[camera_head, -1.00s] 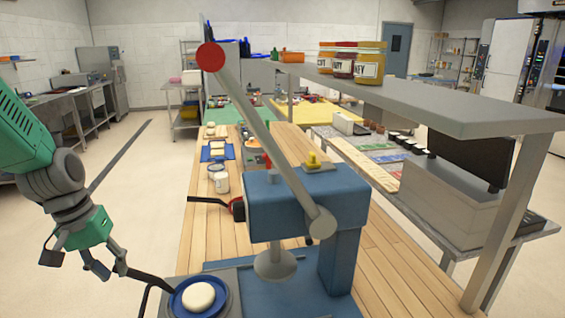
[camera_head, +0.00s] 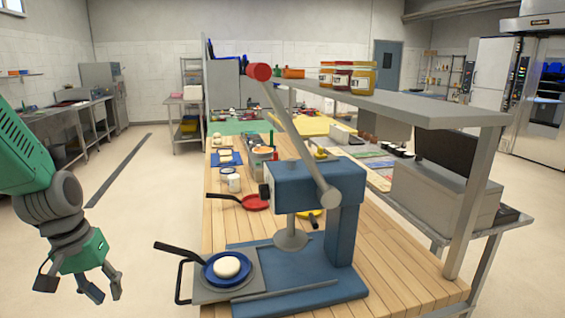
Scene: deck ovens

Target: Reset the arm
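My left gripper (camera_head: 80,287) hangs at the lower left over the open floor, fingers spread and pointing down, with nothing between them. It is left of the wooden table and apart from everything. The blue press (camera_head: 318,185) stands on the table; its grey lever (camera_head: 295,135) with a red knob (camera_head: 259,72) is tilted up. A blue pan (camera_head: 212,270) with a dark handle lies on the grey plate at the press's left, with a pale dough round (camera_head: 226,266) in it. My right gripper is not in view.
A red pan (camera_head: 255,202) and a white cup (camera_head: 234,183) stand behind the press on the wooden table (camera_head: 400,285). A grey shelf (camera_head: 420,106) with jars (camera_head: 342,78) overhangs the table's right side.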

